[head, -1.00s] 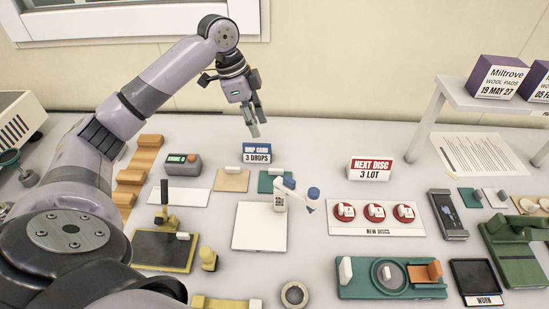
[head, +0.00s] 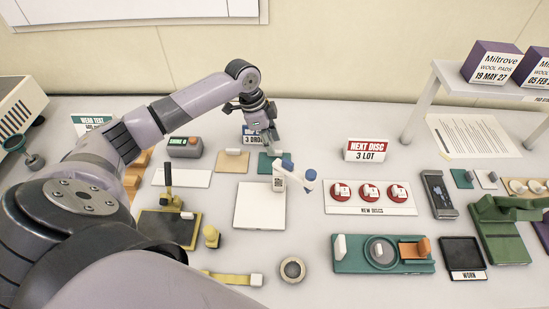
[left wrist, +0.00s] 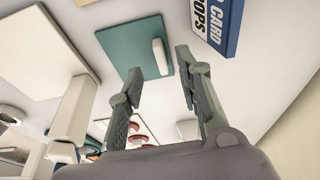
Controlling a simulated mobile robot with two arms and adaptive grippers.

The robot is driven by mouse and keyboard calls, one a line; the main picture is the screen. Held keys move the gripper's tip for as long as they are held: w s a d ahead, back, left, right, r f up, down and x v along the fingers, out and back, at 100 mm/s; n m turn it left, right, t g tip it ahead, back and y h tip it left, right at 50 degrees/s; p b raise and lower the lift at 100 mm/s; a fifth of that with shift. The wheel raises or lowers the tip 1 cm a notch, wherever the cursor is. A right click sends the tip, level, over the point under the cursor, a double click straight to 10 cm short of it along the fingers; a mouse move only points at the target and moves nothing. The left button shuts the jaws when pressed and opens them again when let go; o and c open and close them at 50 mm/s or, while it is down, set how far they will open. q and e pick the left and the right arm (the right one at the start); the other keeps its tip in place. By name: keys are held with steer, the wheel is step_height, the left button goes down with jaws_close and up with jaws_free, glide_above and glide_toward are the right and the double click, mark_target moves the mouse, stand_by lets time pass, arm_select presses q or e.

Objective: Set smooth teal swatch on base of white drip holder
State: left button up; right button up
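A teal swatch (head: 264,163) with a small white grip block lies flat on the table behind the white drip holder (head: 280,181); my left gripper partly covers it in the head view. The left wrist view shows this teal swatch (left wrist: 125,50) and its white block (left wrist: 160,57) more fully. My left gripper (head: 272,142) is above and close to the swatch, fingers pointing down. In the left wrist view its fingers (left wrist: 158,82) are apart with nothing gripped. My right gripper is out of view.
A beige swatch (head: 232,162) lies left of the teal one. The blue drip card sign (head: 250,137) stands just behind my gripper. The new discs tray (head: 370,210) is to the right. A smaller teal piece (head: 461,178) lies far right.

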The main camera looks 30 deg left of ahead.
arm_select(q)
steer(key=x, duration=0.3)
steer(key=shift+w+f+p, duration=0.15)
steer(key=shift+f+p, duration=0.05)
steer(key=shift+p, duration=0.2)
jaws_close()
